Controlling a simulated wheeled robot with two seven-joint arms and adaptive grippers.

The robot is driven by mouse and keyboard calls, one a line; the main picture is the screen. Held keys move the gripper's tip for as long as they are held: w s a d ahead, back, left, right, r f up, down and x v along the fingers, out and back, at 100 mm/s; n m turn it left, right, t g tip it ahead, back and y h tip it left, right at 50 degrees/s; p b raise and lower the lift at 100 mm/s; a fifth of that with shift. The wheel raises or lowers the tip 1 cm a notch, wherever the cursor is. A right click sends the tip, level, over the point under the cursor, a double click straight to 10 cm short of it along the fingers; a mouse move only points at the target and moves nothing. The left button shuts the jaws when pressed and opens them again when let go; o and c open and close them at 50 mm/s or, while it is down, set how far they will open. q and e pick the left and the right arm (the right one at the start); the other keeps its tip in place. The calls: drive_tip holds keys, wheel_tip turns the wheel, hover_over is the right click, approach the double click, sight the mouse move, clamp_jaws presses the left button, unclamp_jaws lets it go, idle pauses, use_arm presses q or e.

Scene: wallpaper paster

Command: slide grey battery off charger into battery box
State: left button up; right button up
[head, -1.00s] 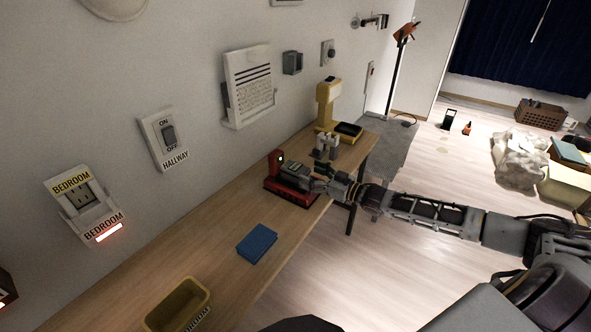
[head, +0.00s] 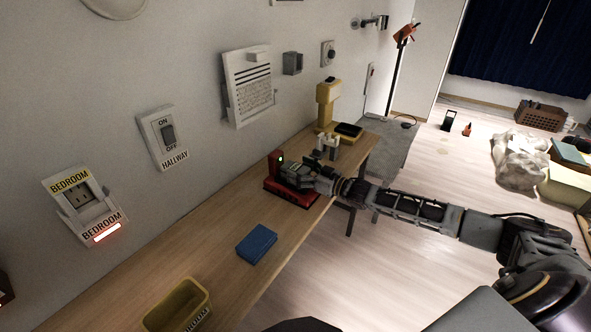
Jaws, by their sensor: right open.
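The red charger (head: 274,163) stands on the wooden bench near its front edge, with a small green light on its upright part. My right gripper (head: 292,171) is open and is at the charger, over the place where the grey battery sits. The gripper hides most or all of the battery, so I cannot tell whether the fingers touch it. My left gripper is not in view. No container is clearly marked as the battery box; a yellow open bin (head: 158,318) with a partly readable label stands at the bench's near end.
A blue block (head: 257,244) lies on the wooden bench (head: 215,225) between bin and charger. Behind the charger stand a small whitish-grey object (head: 327,146) and a yellow device (head: 327,104). The wall with switches borders the bench's left side.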

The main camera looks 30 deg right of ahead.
drive_tip(key=shift+w+a, duration=0.35)
drive_tip(key=shift+w, duration=0.25)
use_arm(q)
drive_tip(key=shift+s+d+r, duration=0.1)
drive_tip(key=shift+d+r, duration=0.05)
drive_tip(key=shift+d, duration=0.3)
use_arm(e)
drive_tip(key=shift+w+a, duration=0.15)
drive_tip(key=shift+w, duration=0.05)
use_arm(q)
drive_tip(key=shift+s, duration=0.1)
use_arm(e)
drive_tip(key=shift+c, duration=0.4)
